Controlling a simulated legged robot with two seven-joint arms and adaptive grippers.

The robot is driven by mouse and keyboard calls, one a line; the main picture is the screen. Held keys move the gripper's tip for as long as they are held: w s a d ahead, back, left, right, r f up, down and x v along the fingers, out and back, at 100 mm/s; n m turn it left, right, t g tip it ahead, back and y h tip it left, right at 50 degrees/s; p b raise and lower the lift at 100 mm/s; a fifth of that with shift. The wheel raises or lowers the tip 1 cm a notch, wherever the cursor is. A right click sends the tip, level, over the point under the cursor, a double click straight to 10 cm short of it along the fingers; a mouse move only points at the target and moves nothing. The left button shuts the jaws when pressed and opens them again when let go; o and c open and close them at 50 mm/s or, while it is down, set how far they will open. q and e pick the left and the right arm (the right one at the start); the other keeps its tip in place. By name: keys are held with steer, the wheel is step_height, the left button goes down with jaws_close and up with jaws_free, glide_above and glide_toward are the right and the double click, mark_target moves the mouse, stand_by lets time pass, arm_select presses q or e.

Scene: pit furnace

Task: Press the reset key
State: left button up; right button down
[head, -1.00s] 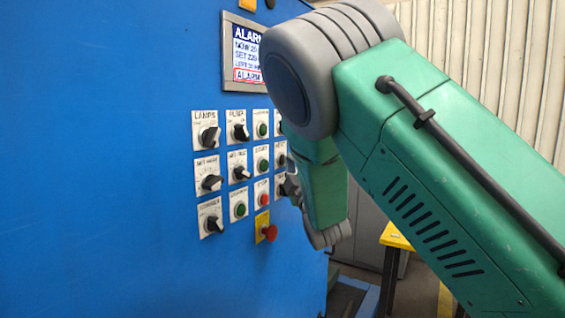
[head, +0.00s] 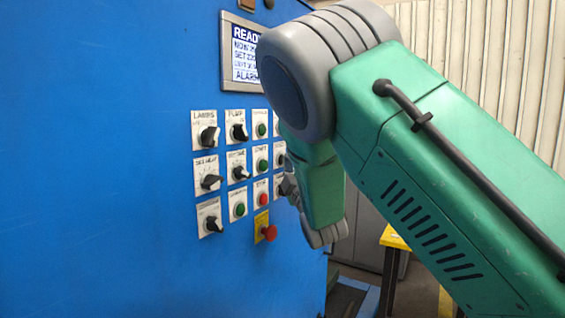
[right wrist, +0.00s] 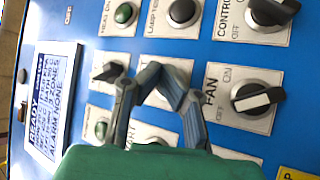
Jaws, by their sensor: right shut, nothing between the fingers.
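The control panel (head: 215,225) is blue, with rows of knobs and buttons on white plates. I cannot read a reset label in either view; the key may be hidden behind my right arm or gripper. The screen (head: 245,55) reads READY at the top and also shows in the right wrist view (right wrist: 52,105), with ALARM NONE in its last line. My right gripper (head: 287,187) is at the panel's right column, partly hidden by my arm. In the right wrist view its fingers (right wrist: 150,78) meet, empty, in front of the plates; contact cannot be told. My left gripper is out of view.
A red mushroom button (head: 269,233) on a yellow plate sticks out below the rows. The FAN knob (right wrist: 258,97) is right of my fingers in the right wrist view. A yellow-topped stand (head: 395,238) and grey cabinets (head: 366,235) are beyond the panel.

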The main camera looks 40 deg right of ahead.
steer(key=shift+s+d, duration=0.25)
steer(key=shift+s, duration=0.45)
steer(key=s, duration=0.1)
steer(key=s+d+b, duration=0.1)
steer(key=s, duration=0.1)
steer(key=s+d, duration=0.1)
steer(key=shift+s, duration=0.35)
steer(key=shift+b, duration=0.3)
stand_by(0.3)
